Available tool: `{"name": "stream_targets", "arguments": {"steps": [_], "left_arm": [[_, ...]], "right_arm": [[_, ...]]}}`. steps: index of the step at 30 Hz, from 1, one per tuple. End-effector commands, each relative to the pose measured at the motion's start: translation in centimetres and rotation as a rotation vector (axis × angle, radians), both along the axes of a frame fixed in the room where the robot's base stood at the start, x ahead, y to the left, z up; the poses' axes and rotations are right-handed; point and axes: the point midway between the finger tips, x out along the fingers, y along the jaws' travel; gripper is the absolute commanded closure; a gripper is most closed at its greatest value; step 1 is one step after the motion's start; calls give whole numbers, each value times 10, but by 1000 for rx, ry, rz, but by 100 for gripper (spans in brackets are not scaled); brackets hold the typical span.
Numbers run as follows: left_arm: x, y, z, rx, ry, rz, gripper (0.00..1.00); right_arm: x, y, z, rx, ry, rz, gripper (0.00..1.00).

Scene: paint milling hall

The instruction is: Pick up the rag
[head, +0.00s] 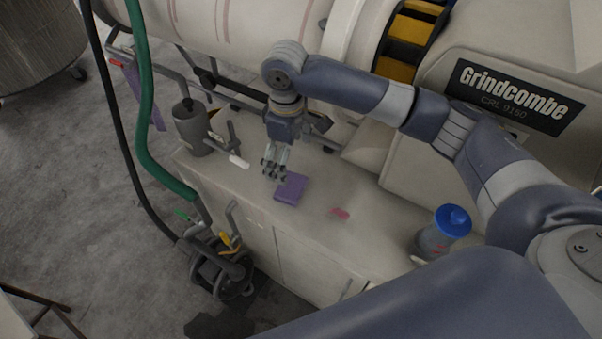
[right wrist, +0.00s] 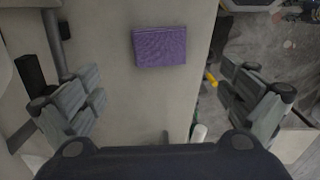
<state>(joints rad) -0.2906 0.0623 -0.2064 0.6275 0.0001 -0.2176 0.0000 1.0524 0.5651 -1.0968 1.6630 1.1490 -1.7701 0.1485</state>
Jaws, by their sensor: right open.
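The rag (head: 291,189) is a folded purple cloth lying flat on the pale top of the machine base in the head view. It also shows whole in the right wrist view (right wrist: 160,46), above the middle of the picture between the fingers. My right gripper (head: 274,171) hangs down beside the rag's upper left corner in the head view. Its fingers stand wide apart with nothing between them in the right wrist view (right wrist: 163,108). It appears to be above the surface, apart from the rag. My left gripper is not in view.
A blue-lidded jar (head: 443,232) stands to the right on the same top (head: 357,248), with a pink-red stain (head: 340,213) between it and the rag. A grey canister (head: 191,127) and a white-handled valve (head: 239,161) stand left of my gripper. A green hose (head: 143,120) runs down the left side.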

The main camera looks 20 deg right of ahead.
Motion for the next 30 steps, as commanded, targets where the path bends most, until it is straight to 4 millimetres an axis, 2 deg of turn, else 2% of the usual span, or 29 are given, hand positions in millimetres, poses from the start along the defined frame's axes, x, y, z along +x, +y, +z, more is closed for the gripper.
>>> {"name": "stream_targets", "arguments": {"steps": [5, 9, 13, 17, 24, 30], "left_arm": [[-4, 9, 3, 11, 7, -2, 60], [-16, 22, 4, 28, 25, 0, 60], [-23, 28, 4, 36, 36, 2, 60], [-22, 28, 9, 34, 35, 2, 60], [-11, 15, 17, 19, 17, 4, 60], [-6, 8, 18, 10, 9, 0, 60]], "right_arm": [[-1, -1, -22, -3, 4, -2, 2], [0, 0, -43, -2, 2, -2, 2], [0, 0, -54, -1, 1, 0, 2], [0, -1, -64, -3, 3, -1, 2], [0, -2, -99, -1, 1, 0, 2], [0, -3, -108, -2, -1, 1, 2]]}}
